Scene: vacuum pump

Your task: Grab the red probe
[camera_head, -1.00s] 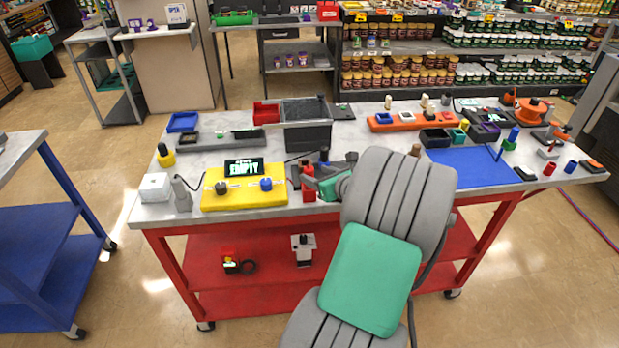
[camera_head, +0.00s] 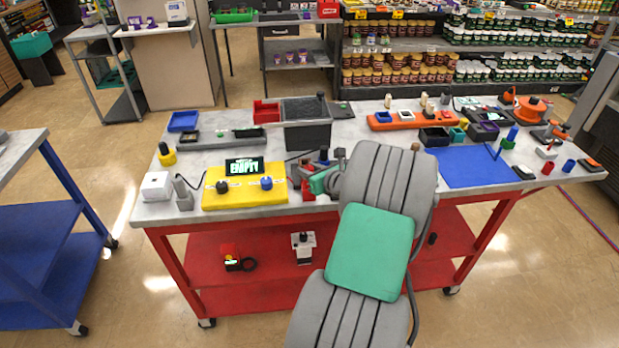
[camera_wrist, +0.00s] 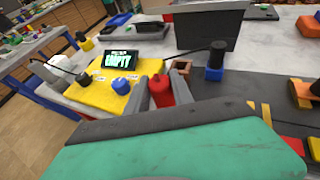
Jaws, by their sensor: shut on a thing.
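The red probe (camera_wrist: 161,92) stands upright between my gripper's two grey fingers in the wrist view, just right of the yellow panel. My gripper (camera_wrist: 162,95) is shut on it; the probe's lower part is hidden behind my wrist. In the head view my gripper (camera_head: 303,176) is at the table's front edge, right of the yellow panel. Only a small red patch shows below the fingers there, and I cannot tell whether it is the probe or its holder.
The yellow panel (camera_head: 221,200) with a screen reading EMPTY and black and blue knobs is close on the left. A dark grey bin (camera_head: 308,133) stands behind. A blue-based black knob (camera_wrist: 215,62) is to the right. The blue mat (camera_head: 466,168) is mostly bare.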

